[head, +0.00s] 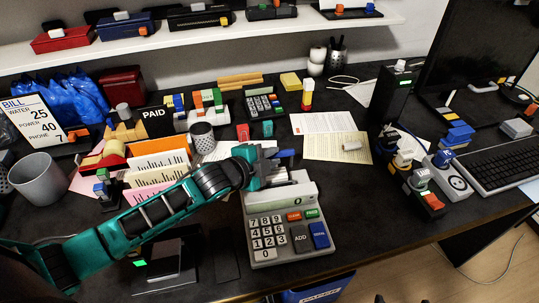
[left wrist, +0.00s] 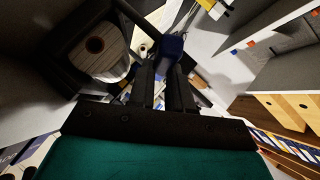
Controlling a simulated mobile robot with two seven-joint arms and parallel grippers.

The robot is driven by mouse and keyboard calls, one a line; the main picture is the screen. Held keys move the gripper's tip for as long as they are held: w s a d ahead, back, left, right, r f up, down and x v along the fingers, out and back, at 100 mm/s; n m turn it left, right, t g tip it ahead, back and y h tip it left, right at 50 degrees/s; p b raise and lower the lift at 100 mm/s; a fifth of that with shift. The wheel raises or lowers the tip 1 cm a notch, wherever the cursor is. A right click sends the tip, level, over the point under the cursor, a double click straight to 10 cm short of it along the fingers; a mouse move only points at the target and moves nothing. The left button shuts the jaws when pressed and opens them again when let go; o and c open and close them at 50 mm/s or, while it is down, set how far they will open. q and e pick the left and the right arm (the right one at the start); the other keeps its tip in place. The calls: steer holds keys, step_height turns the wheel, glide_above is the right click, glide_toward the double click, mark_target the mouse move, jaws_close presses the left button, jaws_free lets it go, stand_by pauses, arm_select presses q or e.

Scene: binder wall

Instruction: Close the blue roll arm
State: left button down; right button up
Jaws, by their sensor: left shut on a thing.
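The blue roll arm (head: 286,153) shows as a small blue piece at the back of the grey desk calculator (head: 272,253). In the left wrist view, its blue end (left wrist: 172,46) is between my fingertips. My left gripper (head: 277,168) reaches in from the left over the calculator's back edge and is shut on the blue roll arm. In the left wrist view, a white paper roll (left wrist: 113,68) with a brown core sits in a dark holder, left of my fingers. In the head view, my gripper hides most of the roll area. My right gripper is not in view.
A yellow notepad sheet (head: 337,147) lies behind the calculator. A keyboard (head: 497,157) and several small blocks are at the right.

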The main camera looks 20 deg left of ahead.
arm_select(q)
steer(key=shift+f, duration=0.15)
steer(key=c, duration=1)
jaws_free()
steer(key=shift+c, duration=0.2)
steer(key=p+v, duration=0.1)
steer(key=v, duration=1.2)
steer(key=shift+w, duration=0.1)
